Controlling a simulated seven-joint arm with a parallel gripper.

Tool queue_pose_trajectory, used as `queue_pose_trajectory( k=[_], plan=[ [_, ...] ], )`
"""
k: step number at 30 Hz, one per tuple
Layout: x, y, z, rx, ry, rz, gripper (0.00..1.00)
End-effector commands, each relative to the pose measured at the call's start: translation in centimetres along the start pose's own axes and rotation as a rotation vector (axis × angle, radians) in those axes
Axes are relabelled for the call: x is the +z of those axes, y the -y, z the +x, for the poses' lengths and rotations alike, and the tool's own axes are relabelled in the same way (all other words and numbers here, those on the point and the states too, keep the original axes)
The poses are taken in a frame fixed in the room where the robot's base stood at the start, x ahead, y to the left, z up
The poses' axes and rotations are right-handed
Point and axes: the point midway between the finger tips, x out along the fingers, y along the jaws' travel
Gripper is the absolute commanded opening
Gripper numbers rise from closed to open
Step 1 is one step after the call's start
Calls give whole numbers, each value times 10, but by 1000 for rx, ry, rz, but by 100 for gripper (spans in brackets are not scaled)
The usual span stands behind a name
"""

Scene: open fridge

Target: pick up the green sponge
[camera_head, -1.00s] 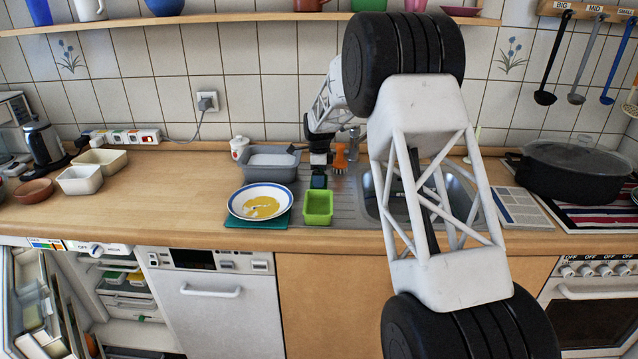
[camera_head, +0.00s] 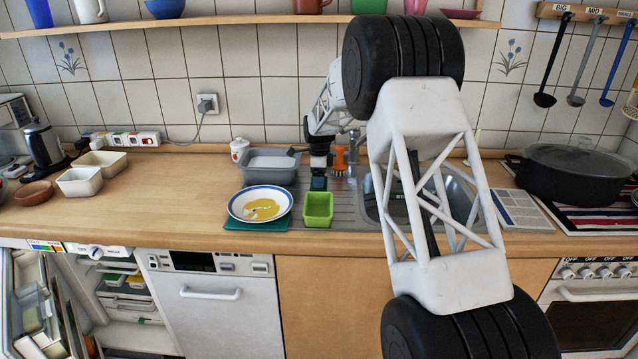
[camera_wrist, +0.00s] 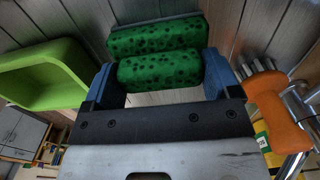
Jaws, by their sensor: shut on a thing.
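The green sponge (camera_wrist: 160,73) is dark-speckled and sits between the two blue fingers of my gripper (camera_wrist: 160,80) in the wrist view. The gripper is shut on it, one finger at each end. A second green speckled shape (camera_wrist: 155,37) lies just beyond it; I cannot tell whether it is another sponge or a reflection. In the head view my gripper (camera_head: 319,180) points down over the metal drainboard, behind the light-green container. The sponge cannot be made out there.
The light-green container (camera_head: 318,206) stands close in front of my gripper. An orange brush (camera_head: 340,158) is just to its right, a grey tub (camera_head: 268,178) to its left. A plate (camera_head: 260,203) on a teal mat is nearby. The left counter has free room.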

Motion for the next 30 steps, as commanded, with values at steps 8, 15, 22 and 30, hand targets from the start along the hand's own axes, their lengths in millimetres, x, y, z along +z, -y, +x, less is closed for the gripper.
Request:
queue_pose_trajectory(
  k=[8,15,22,30],
  plan=[
    [0,0,-9,-1,0,0,59],
    [0,0,-38,-2,0,0,59],
    [0,0,-72,-2,0,0,59],
    [0,0,-97,-1,0,0,59]
  ],
)
